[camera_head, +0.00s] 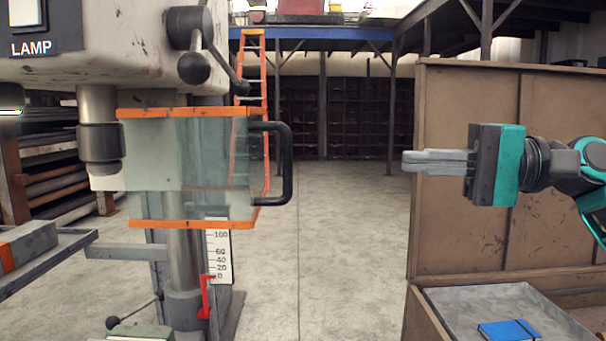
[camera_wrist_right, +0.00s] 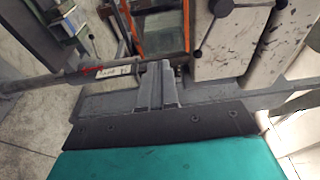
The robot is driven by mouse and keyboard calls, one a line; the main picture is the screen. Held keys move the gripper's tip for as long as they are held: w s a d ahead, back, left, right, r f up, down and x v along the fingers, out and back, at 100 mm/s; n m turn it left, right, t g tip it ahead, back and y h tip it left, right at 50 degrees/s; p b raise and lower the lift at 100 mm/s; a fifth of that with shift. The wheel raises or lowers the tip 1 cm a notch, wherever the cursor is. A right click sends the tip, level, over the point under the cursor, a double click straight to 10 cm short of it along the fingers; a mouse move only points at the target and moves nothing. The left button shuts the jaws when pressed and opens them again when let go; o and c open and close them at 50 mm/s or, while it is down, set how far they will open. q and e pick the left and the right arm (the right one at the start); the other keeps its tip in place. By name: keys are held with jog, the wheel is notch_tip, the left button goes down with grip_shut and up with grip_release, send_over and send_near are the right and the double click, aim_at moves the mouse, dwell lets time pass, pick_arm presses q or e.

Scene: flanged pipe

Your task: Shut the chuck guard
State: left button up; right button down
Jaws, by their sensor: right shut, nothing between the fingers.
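The chuck guard (camera_head: 190,150) is a clear panel with orange top and bottom edges and a black D-shaped handle (camera_head: 286,165) on its right side. It extends to the right from beside the drill spindle (camera_head: 99,140), in front of the column. Its orange edging and glassy panel (camera_wrist_right: 163,28) also show in the right wrist view, beyond the fingers. My right gripper (camera_head: 406,161) is shut and empty, pointing left at about the handle's height. A clear gap separates its tips from the handle. Its closed fingers (camera_wrist_right: 157,66) show in the wrist view. My left gripper is not in view.
The drill head marked LAMP (camera_head: 110,45) hangs above the guard, with a lever and knobs (camera_head: 193,65). A brown cabinet (camera_head: 450,230) stands behind my right arm, with a grey tray and a blue notebook (camera_head: 508,330) below. Open floor (camera_head: 340,240) lies between.

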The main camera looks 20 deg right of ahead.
pick_arm(q)
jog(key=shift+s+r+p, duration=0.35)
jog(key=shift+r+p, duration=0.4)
jog(key=shift+p, duration=0.5)
pick_arm(e)
jog(key=s+a+x, duration=0.1)
jog(key=s+x, duration=0.1)
jog(key=x, duration=1)
jog(key=shift+s+a+r, duration=0.15)
jog(key=shift+s+a, duration=0.05)
jog(key=shift+a, duration=0.3)
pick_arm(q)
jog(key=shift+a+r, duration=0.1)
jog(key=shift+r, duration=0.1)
